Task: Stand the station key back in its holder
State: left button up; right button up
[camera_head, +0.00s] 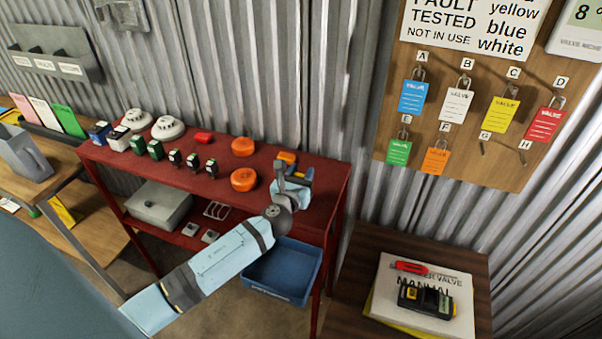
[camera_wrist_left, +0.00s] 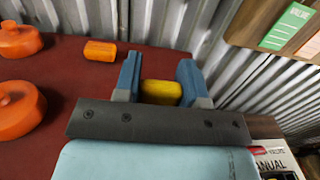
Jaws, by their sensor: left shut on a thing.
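My left gripper (camera_head: 294,176) is over the right end of the red bench, its arm coming in from the lower left. In the left wrist view the gripper (camera_wrist_left: 160,85) is shut on a yellow piece (camera_wrist_left: 161,92), which shows between the two blue fingers. Most of this piece is hidden behind the gripper's dark palm, so I cannot tell whether it is the station key. I cannot make out a key holder in either view. My right gripper is not in view.
The red bench (camera_head: 325,184) holds two round orange parts (camera_head: 243,146), a small orange cylinder (camera_head: 287,157) and several small devices. A blue bin (camera_head: 283,271) is below. A wooden tag board (camera_head: 462,140) hangs at right, above a brown cabinet (camera_head: 350,285) with a manual.

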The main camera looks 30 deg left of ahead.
pick_arm(q)
jog(key=shift+f+b, duration=0.65)
jog(key=shift+f, duration=0.25)
jog(key=o, duration=1.1)
jog(key=shift+c, duration=0.2)
jog(key=b+v, duration=0.2)
jog(key=v, duration=1.2)
